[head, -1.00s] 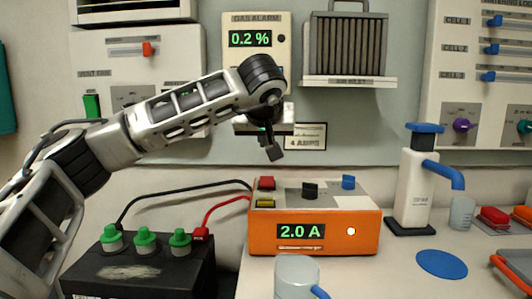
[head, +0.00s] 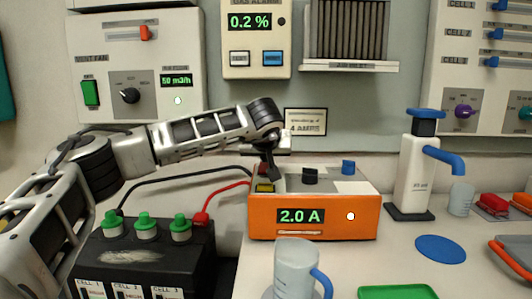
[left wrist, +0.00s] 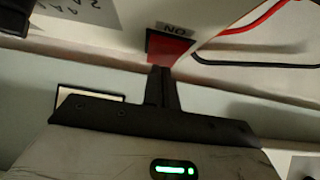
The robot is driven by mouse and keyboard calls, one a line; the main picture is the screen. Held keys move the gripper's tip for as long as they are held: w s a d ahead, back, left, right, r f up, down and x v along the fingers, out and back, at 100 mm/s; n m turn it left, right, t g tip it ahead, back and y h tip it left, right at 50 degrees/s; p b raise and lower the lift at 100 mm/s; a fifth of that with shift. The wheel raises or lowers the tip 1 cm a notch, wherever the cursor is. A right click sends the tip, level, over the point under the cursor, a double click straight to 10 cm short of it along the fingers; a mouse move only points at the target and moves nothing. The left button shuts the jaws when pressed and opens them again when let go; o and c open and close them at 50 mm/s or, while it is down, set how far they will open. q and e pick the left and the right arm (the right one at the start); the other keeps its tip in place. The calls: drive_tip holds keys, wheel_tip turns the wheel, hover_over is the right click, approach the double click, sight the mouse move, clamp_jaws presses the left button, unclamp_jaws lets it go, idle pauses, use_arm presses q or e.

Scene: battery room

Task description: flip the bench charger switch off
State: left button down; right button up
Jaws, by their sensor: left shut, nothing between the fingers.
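The orange bench charger (head: 315,230) stands on the bench, its display reading 2.0 A and a round light glowing on its front. My left gripper (head: 272,176) is shut and empty, pointing down at the charger's top left, where it hides the red switch in the head view. In the left wrist view the red switch (left wrist: 172,48) shows beside an ON label, right at the tips of my shut fingers (left wrist: 161,70). I cannot tell whether they touch it. My right gripper is not in view.
A yellow part (head: 265,187), a black knob (head: 310,176) and a blue knob (head: 348,167) are on the charger. A black battery (head: 150,255) with green caps stands to the left, joined by black and red cables. A clear jug (head: 296,265) stands in front.

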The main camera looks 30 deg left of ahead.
drive_tip(key=shift+s, duration=0.1)
use_arm(q)
drive_tip(key=p, duration=0.2)
drive_tip(key=shift+w+r+p, duration=0.1)
drive_tip(key=shift+r+p, duration=0.1)
drive_tip(key=shift+p, duration=0.2)
drive_tip(key=shift+f+h+b, duration=0.3)
drive_tip(key=shift+f+b, duration=0.1)
drive_tip(key=shift+b, duration=0.1)
drive_tip(key=shift+w+a+r+p, duration=0.15)
drive_tip(key=shift+w+p, duration=0.05)
drive_tip(key=shift+p, duration=0.1)
drive_tip(key=shift+w+a+p, duration=0.3)
drive_tip(key=shift+w+p, duration=0.2)
use_arm(e)
wheel_tip(320, 180, up, 2)
drive_tip(key=shift+r, duration=0.15)
